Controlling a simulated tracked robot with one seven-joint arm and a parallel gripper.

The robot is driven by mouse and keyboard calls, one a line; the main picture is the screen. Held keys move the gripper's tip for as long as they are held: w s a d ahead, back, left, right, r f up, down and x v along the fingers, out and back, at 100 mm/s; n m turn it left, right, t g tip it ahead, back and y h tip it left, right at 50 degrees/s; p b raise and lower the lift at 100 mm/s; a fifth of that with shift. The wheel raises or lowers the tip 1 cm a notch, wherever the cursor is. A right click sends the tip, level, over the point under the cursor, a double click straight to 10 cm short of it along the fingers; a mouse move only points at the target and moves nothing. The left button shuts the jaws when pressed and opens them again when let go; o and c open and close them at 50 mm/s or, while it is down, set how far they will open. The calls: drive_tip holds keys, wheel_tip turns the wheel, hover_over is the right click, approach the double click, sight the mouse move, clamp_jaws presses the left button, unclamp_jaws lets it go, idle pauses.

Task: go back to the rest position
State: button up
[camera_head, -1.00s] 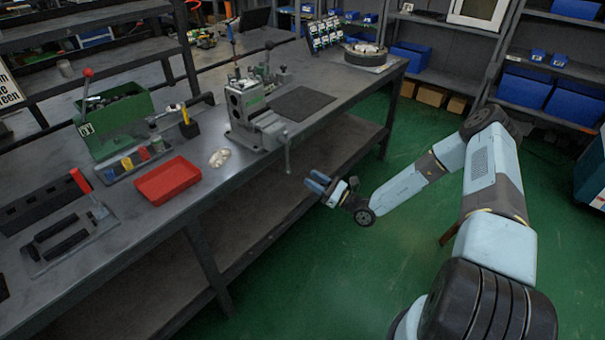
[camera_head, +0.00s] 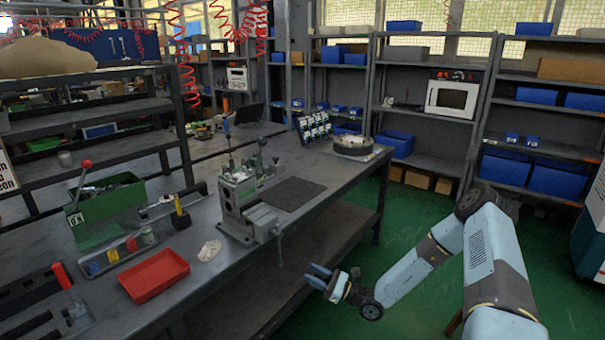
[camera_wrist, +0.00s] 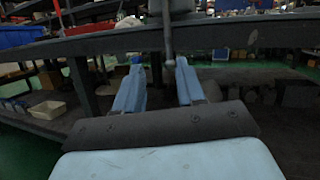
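My gripper (camera_head: 318,276) is in front of the long grey workbench (camera_head: 318,209), low beside its front edge and pointing left toward it. Its two blue fingers stand apart with nothing between them. In the wrist view my gripper (camera_wrist: 158,75) shows the fingers spread below the bench edge (camera_wrist: 90,44), with a dark vertical rod (camera_wrist: 168,30) of the vise hanging beyond them. My arm reaches out from the lower right and is bent at the elbow.
On the bench stand a grey vise (camera_head: 245,200), a red tray (camera_head: 153,275), a green box (camera_head: 106,210) and a round fixture (camera_head: 355,145). A white crumpled cloth (camera_head: 209,250) lies near the vise. Shelves with blue bins (camera_head: 533,174) line the back. Green floor (camera_head: 405,310) is open around my arm.

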drive_tip(key=s+d+r+n+g+h, duration=0.2)
drive_tip(key=s+r+n+g+h, duration=0.35)
drive_tip(key=r+n, duration=0.4)
drive_tip(key=s+d+r+n+g+h, duration=0.3)
drive_tip(key=s+r+n+g+h, duration=0.3)
drive_tip(key=r, duration=0.7)
drive_tip(key=s+d+r+n+t+h, duration=0.2)
drive_tip(key=s+d+r+t+h, duration=0.2)
drive_tip(key=s+d+r, duration=0.3)
drive_tip(key=s+d+r+n+t+h, duration=0.3)
drive_tip(key=s+d+r, duration=0.4)
drive_tip(key=s+r, duration=0.7)
drive_tip(key=shift+s+r+n+t+h, duration=0.15)
drive_tip(key=shift+r+n+t+h, duration=0.2)
drive_tip(key=shift+r+t+h, duration=0.65)
